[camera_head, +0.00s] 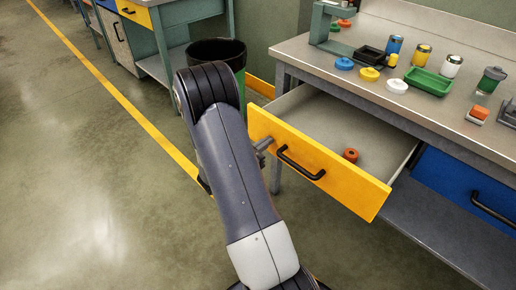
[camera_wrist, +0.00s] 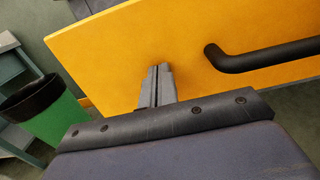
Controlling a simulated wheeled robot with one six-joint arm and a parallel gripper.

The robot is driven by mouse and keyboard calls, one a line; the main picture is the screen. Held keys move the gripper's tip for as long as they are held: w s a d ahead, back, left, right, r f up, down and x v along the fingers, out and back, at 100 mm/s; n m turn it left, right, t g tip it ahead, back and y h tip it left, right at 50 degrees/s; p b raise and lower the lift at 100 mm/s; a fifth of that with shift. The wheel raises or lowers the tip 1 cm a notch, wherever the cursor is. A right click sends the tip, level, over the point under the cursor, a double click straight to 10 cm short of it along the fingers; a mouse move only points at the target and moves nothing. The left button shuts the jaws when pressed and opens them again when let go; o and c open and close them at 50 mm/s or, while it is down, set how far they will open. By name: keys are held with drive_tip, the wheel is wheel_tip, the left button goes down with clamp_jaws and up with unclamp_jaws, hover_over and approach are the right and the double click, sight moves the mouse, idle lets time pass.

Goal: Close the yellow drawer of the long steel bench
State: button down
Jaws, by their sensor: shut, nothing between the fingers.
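The yellow drawer (camera_head: 325,172) of the long steel bench (camera_head: 440,112) is pulled well out, and an orange-brown ring-shaped part (camera_head: 351,155) lies inside it. Its black bar handle (camera_head: 300,164) is on the front panel and also shows in the wrist view (camera_wrist: 265,56). My gripper (camera_head: 264,143) is at the left part of the drawer front, left of the handle. In the wrist view my gripper (camera_wrist: 158,72) is shut and empty, its tips at or very near the yellow panel; I cannot tell whether they touch.
A blue drawer (camera_head: 465,186) is to the right under the bench top. A dark-rimmed green bin (camera_head: 216,52) stands behind my arm. Jars, coloured lids and a green tray (camera_head: 429,82) are on the bench top. The floor at left is clear.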

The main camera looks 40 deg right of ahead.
drive_tip(key=b, duration=0.4)
hover_over(310, 121)
drive_tip(key=shift+s+a, duration=0.15)
drive_tip(key=shift+a, duration=0.25)
drive_tip(key=shift+d+b, duration=0.3)
drive_tip(key=shift+d, duration=0.2)
drive_tip(key=shift+r, duration=0.15)
drive_tip(key=shift+d+r, duration=0.1)
drive_tip(key=shift+w+a, duration=0.2)
drive_tip(key=shift+a, duration=0.05)
drive_tip(key=a, duration=0.4)
drive_tip(key=s+a, duration=0.1)
drive_tip(key=a, duration=0.9)
drive_tip(key=shift+s+f, duration=0.2)
drive_tip(key=shift+f, duration=0.05)
drive_tip(key=shift+d, duration=0.1)
